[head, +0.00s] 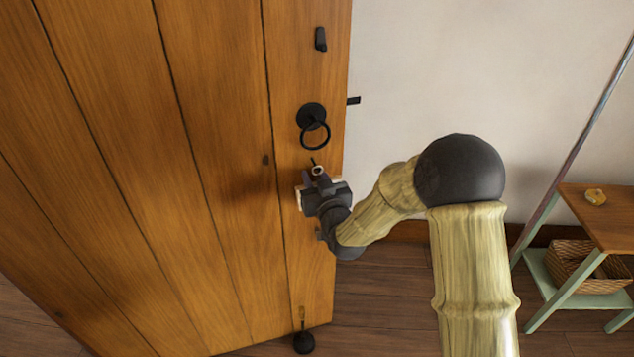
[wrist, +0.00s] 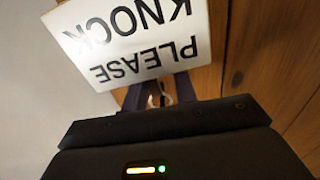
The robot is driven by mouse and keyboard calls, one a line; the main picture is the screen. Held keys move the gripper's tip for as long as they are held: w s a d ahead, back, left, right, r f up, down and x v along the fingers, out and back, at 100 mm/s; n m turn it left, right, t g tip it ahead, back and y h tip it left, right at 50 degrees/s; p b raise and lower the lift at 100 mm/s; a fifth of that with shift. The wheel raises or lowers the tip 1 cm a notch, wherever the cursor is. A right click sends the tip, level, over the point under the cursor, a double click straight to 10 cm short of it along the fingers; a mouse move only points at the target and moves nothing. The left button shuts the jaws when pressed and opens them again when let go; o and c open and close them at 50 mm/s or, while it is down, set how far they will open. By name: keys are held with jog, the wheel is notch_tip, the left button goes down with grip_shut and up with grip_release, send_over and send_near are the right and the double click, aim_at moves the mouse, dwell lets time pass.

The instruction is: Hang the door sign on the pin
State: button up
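The door sign (wrist: 135,35) is a white board with black "PLEASE KNOCK" lettering, upside down in the wrist view. In the head view only thin pale edges of it (head: 299,199) show around my gripper. My gripper (head: 318,180) is at the wooden door, below the ring handle, and appears shut on the sign by its small pale loop (head: 318,170). The loop also shows between the fingers in the wrist view (wrist: 160,98). A short dark pin (head: 312,160) shows just above the loop. I cannot tell whether the loop is around it.
The plank door (head: 220,190) fills the left. A black ring handle (head: 314,130) is close above my gripper, with a black latch piece (head: 320,39) higher. A doorstop (head: 303,342) stands at the door's foot. A side table (head: 600,215) with a basket (head: 570,262) is at right.

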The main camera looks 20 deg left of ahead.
jog(key=b+v, duration=0.7)
jog(key=v, duration=0.7)
jog(key=shift+s+d+f+b, duration=0.25)
jog(key=shift+d+b, duration=0.05)
jog(key=shift+b, duration=0.05)
jog(key=b, duration=0.2)
jog(key=shift+s+d+b, duration=0.15)
jog(key=shift+s+b, duration=0.1)
jog(key=shift+b, duration=0.1)
jog(key=b+v, duration=0.2)
jog(key=b, duration=0.3)
jog(key=shift+s+r, duration=0.1)
jog(key=shift+r, duration=0.1)
